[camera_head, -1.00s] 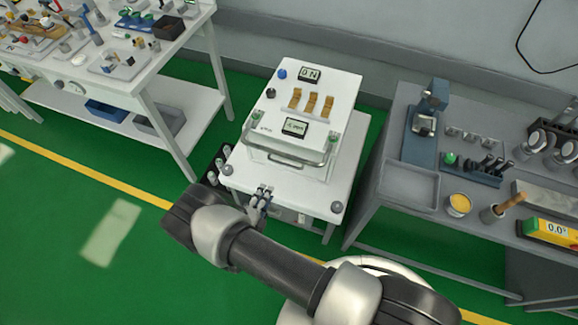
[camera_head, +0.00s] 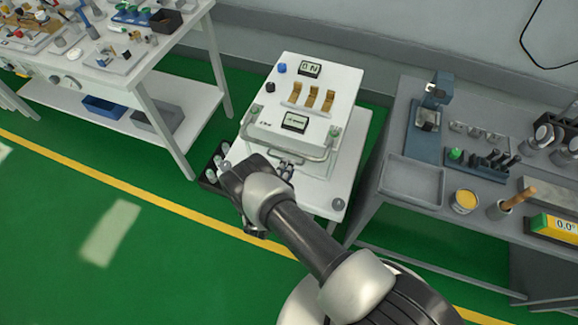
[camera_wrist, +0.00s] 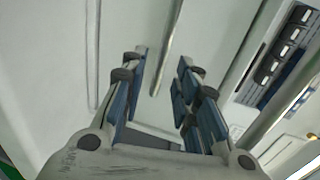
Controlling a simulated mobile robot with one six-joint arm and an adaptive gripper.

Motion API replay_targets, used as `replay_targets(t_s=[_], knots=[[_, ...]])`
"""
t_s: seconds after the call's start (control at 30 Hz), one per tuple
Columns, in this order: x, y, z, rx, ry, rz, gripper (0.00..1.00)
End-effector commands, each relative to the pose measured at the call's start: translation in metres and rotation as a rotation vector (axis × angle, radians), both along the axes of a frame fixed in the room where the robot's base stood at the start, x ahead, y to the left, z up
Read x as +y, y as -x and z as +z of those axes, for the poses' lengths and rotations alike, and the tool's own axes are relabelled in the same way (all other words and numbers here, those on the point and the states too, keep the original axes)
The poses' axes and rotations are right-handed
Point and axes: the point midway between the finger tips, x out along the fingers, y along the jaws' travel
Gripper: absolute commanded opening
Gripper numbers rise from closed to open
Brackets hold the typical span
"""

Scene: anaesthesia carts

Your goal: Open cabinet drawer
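The white cart (camera_head: 347,165) stands against the back wall with a white machine on top. A curved metal handle (camera_head: 300,157) runs along the machine's front edge. My gripper (camera_head: 285,170) is at the cart's front, partly hidden behind my own wrist, which also covers much of the front face. In the wrist view my gripper (camera_wrist: 162,75) is open, with its blue-padded fingers apart over a white panel (camera_wrist: 60,60). A thin grey bar (camera_wrist: 169,45) runs down between the fingertips. I cannot tell whether the fingers touch it. No open drawer is visible.
A grey bench (camera_head: 366,218) with tools stands close on the right. A white table (camera_head: 135,82) with small parts is at the left. A dark rack with bottles (camera_head: 210,176) is at the cart's left side. The green floor (camera_head: 60,245) at the left is clear.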

Motion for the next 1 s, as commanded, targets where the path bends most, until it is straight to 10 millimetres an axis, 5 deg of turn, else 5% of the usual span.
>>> replay_targets(t_s=[0.2,0.57,1.0], knots=[[-0.008,-0.022,-0.005,0.0,-0.001,-0.001,0.29],[-0.009,-0.026,-0.005,0.0,0.0,0.001,0.28],[-0.009,-0.025,-0.005,0.001,-0.001,0.001,0.0]])
